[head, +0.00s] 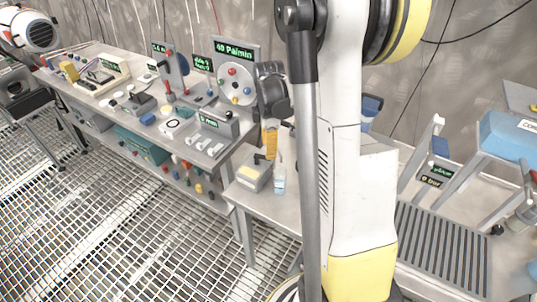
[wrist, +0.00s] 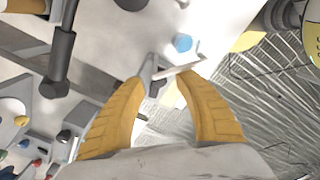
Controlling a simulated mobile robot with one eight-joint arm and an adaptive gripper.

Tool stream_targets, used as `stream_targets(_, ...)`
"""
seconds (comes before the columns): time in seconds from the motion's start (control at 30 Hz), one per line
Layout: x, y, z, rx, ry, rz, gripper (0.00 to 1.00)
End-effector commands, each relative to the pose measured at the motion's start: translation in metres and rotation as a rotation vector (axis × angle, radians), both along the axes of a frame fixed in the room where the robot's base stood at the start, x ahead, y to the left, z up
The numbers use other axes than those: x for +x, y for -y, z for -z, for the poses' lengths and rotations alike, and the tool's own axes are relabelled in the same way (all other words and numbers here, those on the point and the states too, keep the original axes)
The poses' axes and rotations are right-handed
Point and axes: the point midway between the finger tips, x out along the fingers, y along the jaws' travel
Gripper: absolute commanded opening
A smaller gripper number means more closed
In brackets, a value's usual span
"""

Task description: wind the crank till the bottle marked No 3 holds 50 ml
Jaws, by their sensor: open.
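My gripper (head: 270,142) hangs over the right-hand table in the head view, its orange fingers pointing down. In the wrist view the two fingers of my gripper (wrist: 162,80) are apart. A small grey bracket-like piece with a pale bar (wrist: 152,72) shows between and just beyond the fingertips; I cannot tell whether it is the crank or whether it is touched. A small clear bottle with pale blue in it (head: 279,180) stands below the gripper, beside a grey box (head: 252,177). A round blue top (wrist: 183,42) shows beyond the fingertips. No number or level is readable.
A long bench (head: 215,158) on the left carries several devices, including a round panel under a "60 Pa/min" display (head: 236,50). A dark-gripped rod (wrist: 58,65) lies left of the fingers in the wrist view. A ribbed rack (head: 440,245) stands at right. The grated floor is open at left.

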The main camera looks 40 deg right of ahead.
Motion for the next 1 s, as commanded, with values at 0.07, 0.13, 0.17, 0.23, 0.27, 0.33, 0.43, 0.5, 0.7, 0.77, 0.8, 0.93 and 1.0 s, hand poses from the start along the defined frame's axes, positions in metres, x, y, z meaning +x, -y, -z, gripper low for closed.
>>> stream_targets(0.07, 0.0003, 0.0, 0.0107, 0.0, 0.0, 0.0, 0.39)
stream_targets(0.13, 0.0001, -0.0001, 0.0151, 0.0, 0.0, 0.0, 0.39)
stream_targets(0.17, 0.0001, -0.0001, 0.0162, 0.0, 0.0, 0.0, 0.39)
stream_targets(0.23, 0.0001, -0.0001, 0.0176, 0.0, 0.0, 0.0, 0.39)
stream_targets(0.27, 0.0001, -0.0001, 0.0178, 0.0, 0.0, 0.0, 0.39)
stream_targets(0.33, 0.0001, -0.0001, 0.0177, 0.0, 0.0, 0.0, 0.39)
stream_targets(0.43, 0.0001, -0.0001, 0.0174, 0.0, 0.0, 0.0, 0.39)
stream_targets(0.5, 0.0001, -0.0001, 0.0174, 0.0, 0.0, 0.001, 0.29)
stream_targets(0.7, 0.0001, -0.0001, 0.0173, 0.0, 0.0, 0.001, 0.0)
stream_targets(0.77, 0.0001, -0.0003, 0.0173, 0.0, 0.0, 0.003, 0.0)
stream_targets(0.8, -0.0003, -0.0009, 0.0174, 0.0, 0.0, 0.014, 0.0)
stream_targets(0.93, -0.0025, -0.0052, 0.0177, 0.0, 0.0, 0.119, 0.0)
stream_targets(1.0, -0.0034, -0.0077, 0.0177, 0.0, 0.0, 0.18, 0.0)
